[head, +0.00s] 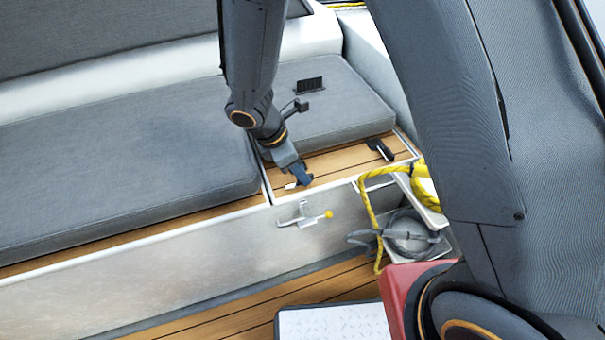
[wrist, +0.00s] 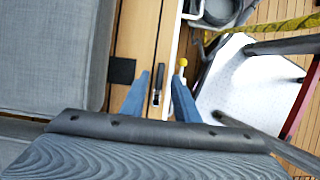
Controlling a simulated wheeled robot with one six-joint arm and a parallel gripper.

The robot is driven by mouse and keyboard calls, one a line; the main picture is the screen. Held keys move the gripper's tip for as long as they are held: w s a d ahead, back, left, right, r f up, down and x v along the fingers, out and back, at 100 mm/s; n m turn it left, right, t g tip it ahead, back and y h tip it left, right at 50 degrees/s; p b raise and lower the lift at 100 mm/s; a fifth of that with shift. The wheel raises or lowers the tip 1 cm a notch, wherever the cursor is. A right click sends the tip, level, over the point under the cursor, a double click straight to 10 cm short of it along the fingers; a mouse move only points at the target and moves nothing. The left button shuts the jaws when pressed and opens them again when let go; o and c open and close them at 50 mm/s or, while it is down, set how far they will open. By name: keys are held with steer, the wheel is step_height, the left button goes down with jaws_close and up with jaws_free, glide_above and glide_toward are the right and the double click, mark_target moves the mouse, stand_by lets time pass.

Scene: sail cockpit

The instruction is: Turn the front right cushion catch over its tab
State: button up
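My gripper (head: 300,178) is low over the teak strip in front of the right-hand cushion (head: 335,105). In the wrist view its two blue fingers (wrist: 161,80) are apart. A cushion catch (wrist: 157,82), black with a pale part at its near end, shows between the fingers; I see no clear contact. In the head view only a white end of a catch (head: 291,186) shows by the fingertips. A second black-and-white catch (head: 380,150) sits farther right on the teak. A dark square (wrist: 121,70) lies at the cushion's edge; I cannot tell whether it is the tab.
A white bracket with a yellow knob (head: 328,214) stands out from the locker front just below the gripper. To the right are yellow rope (head: 366,205) and a tray with grey gear (head: 408,235). A long cushion (head: 120,150) fills the left.

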steer(key=shift+x, duration=0.95)
steer(key=shift+c, duration=0.4)
jaws_close()
